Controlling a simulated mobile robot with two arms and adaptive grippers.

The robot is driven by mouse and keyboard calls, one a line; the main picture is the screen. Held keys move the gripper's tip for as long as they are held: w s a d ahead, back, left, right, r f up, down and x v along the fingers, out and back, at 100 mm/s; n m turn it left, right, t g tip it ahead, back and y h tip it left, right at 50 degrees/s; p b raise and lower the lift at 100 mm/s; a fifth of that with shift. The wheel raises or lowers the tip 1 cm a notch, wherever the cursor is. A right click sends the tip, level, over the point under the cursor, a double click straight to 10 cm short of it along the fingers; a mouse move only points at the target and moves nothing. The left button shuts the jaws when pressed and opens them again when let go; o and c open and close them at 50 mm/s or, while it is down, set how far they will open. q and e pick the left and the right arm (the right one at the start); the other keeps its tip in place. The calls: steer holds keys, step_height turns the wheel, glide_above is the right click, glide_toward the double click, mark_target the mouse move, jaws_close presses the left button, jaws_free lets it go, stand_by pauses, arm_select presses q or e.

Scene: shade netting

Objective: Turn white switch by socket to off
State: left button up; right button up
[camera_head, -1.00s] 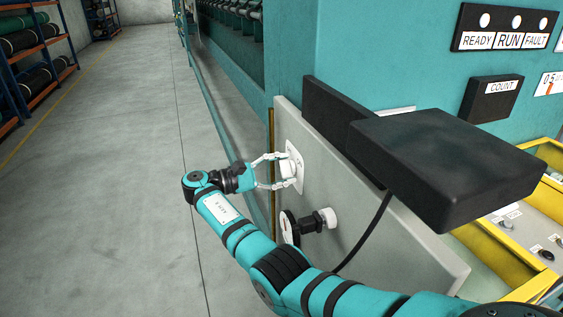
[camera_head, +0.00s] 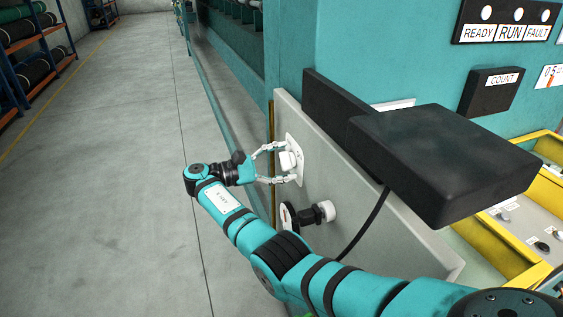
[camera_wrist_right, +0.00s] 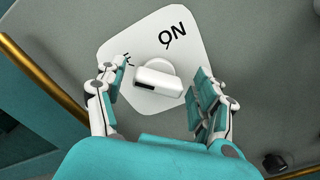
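The white switch (camera_head: 287,161) is a rotary knob on a white plate on the grey panel. In the right wrist view its bar-shaped handle (camera_wrist_right: 158,83) lies across the picture, with a black mark towards its left end. The word ON shows above it to the right. Another label at the upper left is partly hidden by a finger. My right gripper (camera_head: 279,164) is open around the knob, one finger on each side. In the right wrist view, gaps show between the knob and the fingers of this gripper (camera_wrist_right: 160,86). My left gripper is not in view.
Below the switch, a black plug-like fitting with a white end (camera_head: 326,211) sticks out of the grey panel (camera_head: 350,187). A large black box (camera_head: 445,155) juts out to the right, with a black cable hanging below. A yellow-edged tray (camera_head: 503,250) stands at right. The floor at left is clear.

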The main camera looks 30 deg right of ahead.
mark_target(295, 125)
steer(key=shift+r, duration=0.25)
step_height(295, 125, up, 10)
steer(key=shift+f, duration=0.25)
stand_by(0.3)
steer(key=shift+a, duration=0.1)
stand_by(0.3)
